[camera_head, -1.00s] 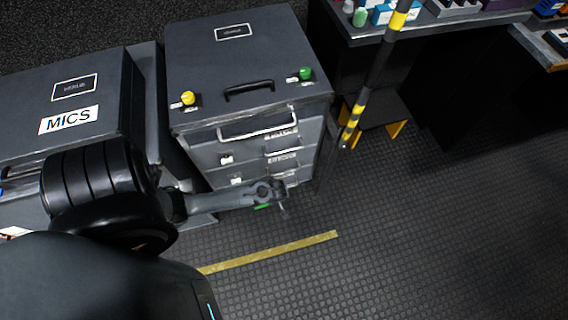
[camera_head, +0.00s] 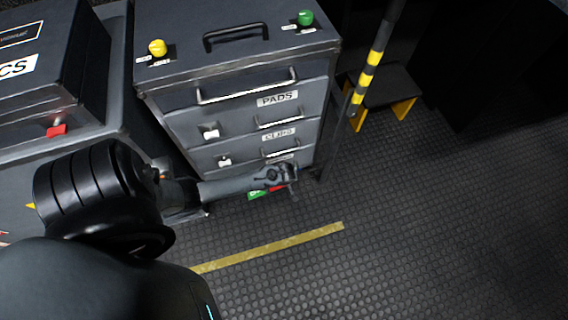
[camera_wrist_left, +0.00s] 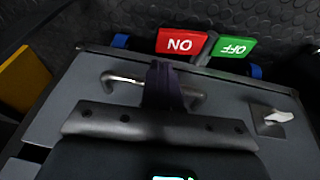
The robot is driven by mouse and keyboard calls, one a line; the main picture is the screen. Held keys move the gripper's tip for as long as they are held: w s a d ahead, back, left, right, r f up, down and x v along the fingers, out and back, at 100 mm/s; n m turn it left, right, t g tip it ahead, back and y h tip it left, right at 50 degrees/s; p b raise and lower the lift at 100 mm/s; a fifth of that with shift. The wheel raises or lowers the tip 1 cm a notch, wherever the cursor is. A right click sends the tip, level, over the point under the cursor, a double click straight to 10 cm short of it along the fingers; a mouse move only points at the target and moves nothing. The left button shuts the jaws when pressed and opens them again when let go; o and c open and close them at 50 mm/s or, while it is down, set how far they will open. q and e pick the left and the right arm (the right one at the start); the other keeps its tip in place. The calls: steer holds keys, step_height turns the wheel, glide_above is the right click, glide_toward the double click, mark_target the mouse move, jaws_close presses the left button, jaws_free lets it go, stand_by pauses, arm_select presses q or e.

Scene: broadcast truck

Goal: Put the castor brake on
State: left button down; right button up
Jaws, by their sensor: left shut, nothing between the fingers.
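The castor brake shows in the left wrist view as a red ON pedal (camera_wrist_left: 181,42) beside a green OFF pedal (camera_wrist_left: 234,46), at the foot of the drawer cabinet (camera_wrist_left: 75,95). In the head view the green pedal (camera_head: 257,195) and a sliver of the red pedal (camera_head: 277,188) show just under my left gripper (camera_head: 288,174), which hides part of them. My left gripper is shut and empty, low in front of the cabinet's drawers. In the wrist view its dark fingers (camera_wrist_left: 160,82) point toward the red pedal; I cannot tell whether they touch it. My right gripper is not in view.
The drawer cabinet carries a yellow knob (camera_head: 157,47) and a green knob (camera_head: 305,18) on top. Its bar handles (camera_head: 247,91) stick out in front. A yellow-and-black pole (camera_head: 372,65) stands at its right. The floor (camera_head: 430,220) in front and right is clear.

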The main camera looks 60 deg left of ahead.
arm_select(q)
steer(key=b+x, duration=0.5)
steer(key=x, duration=0.2)
steer(key=shift+f, duration=0.1)
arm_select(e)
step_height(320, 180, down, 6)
arm_select(q)
steer(key=shift+a, duration=0.1)
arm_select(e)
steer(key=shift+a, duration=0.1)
